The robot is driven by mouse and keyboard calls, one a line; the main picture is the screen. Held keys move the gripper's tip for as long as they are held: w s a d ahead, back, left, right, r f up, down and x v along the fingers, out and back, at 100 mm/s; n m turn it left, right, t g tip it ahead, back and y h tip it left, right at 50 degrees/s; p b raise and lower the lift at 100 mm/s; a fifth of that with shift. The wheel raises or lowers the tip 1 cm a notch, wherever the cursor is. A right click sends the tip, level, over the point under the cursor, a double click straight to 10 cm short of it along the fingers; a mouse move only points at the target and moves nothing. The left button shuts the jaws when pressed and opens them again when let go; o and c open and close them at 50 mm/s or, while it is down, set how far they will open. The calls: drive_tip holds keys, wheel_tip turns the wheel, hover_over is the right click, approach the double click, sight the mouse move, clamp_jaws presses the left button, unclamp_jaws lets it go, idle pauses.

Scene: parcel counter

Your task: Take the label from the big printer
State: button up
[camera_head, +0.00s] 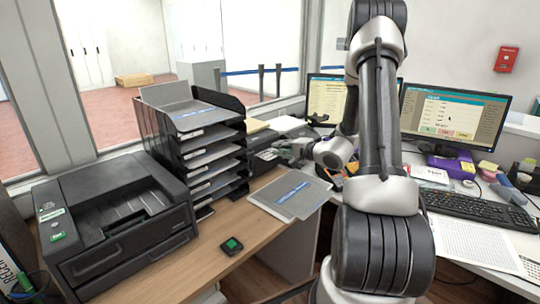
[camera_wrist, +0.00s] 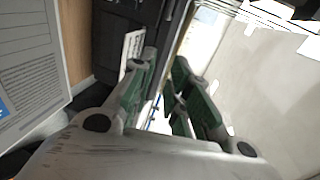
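The big black printer (camera_head: 125,225) stands on the wooden counter at the left in the head view. Its top is recessed, and I cannot make out a label coming from it. My gripper (camera_head: 296,150) is far to its right, beside the tray stack and partly hidden by my arm. In the wrist view my gripper (camera_wrist: 163,68) is open, with a gap between its two green-padded fingers. A white printed strip (camera_wrist: 131,48) shows beside the left fingertip, against a dark object. I cannot tell whether it is the label or whether the finger touches it.
A black stack of paper trays (camera_head: 205,150) stands right of the printer. A small dark device with a green screen (camera_head: 232,246) and grey folders (camera_head: 291,195) lie on the counter. Monitors (camera_head: 450,115) and a keyboard (camera_head: 478,207) fill the right desk. The counter's front is mostly clear.

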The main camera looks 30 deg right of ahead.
drive_tip(key=w+a+f, duration=0.1)
drive_tip(key=w+f, duration=0.3)
drive_tip(key=f, duration=0.2)
drive_tip(key=shift+w+a+f, duration=0.15)
drive_tip(key=shift+a+f, duration=0.1)
drive_tip(key=shift+a, duration=0.05)
clamp_jaws()
idle(0.4)
